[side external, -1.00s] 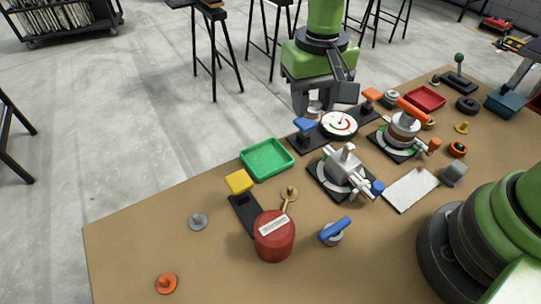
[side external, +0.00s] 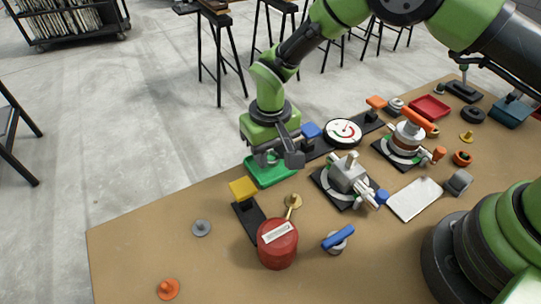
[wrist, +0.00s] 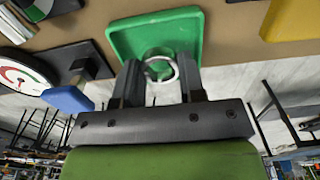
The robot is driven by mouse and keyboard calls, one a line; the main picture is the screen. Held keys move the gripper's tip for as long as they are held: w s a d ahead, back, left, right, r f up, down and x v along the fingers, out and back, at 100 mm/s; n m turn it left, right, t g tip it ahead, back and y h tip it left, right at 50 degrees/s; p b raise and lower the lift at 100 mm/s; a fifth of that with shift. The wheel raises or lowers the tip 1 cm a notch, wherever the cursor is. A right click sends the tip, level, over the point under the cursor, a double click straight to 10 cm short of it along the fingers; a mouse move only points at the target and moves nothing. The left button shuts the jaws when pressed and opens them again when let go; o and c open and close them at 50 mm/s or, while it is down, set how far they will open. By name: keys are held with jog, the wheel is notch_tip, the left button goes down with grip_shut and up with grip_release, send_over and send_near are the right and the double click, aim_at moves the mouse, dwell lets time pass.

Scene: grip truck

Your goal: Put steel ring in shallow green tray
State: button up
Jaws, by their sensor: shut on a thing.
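The shallow green tray (side external: 262,178) lies at the far edge of the table in the side view, partly hidden by my gripper. It also shows in the wrist view (wrist: 120,40). My gripper (side external: 272,158) is over the tray. In the wrist view my gripper (wrist: 160,80) is shut on the steel ring (wrist: 157,52), a pale round ring between the fingertips, seen against the tray floor. I cannot tell whether the ring touches the tray. In the side view the ring is mostly hidden behind the fingers.
A yellow-topped block (side external: 242,188) stands close in front of the tray, and a blue-topped one (side external: 311,131) stands to its right with a round gauge (side external: 343,132) beyond. A red can (side external: 277,243) and a clamp fixture (side external: 348,174) stand nearer. The table's left part is mostly clear.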

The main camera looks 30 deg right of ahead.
jog(key=shift+f, duration=0.8)
jog(key=shift+f, duration=0.15)
jog(key=o, duration=0.6)
jog(key=shift+o, duration=0.2)
